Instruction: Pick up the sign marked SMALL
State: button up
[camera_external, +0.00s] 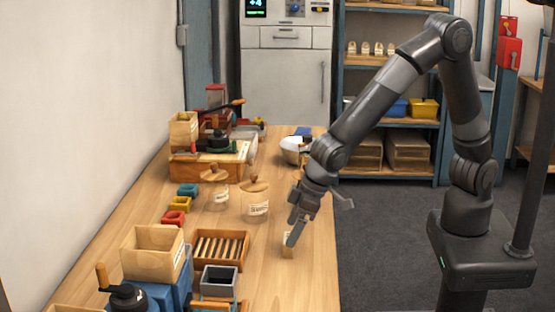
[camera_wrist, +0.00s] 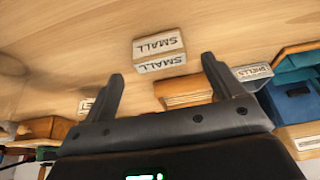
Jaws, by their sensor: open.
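The sign marked SMALL (camera_wrist: 158,44) is a small wooden block with white labels on two faces, both reading SMALL. In the wrist view it lies ahead of the fingertips, roughly centred between them, apart from both fingers. In the external view the small block (camera_external: 288,252) stands near the right edge of the table, partly hidden by my gripper. My gripper (camera_external: 292,238) points down close over it. Its two fingers are spread and empty in the wrist view (camera_wrist: 163,68).
A slatted wooden tray (camera_external: 218,249) and a grey open box (camera_external: 219,280) stand left of the block. Glass jars with wooden lids (camera_external: 256,200) stand behind it. Bare tabletop lies around the block.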

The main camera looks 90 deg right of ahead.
jog(key=x, duration=0.4)
jog(key=shift+s, duration=0.15)
jog(key=c, duration=1)
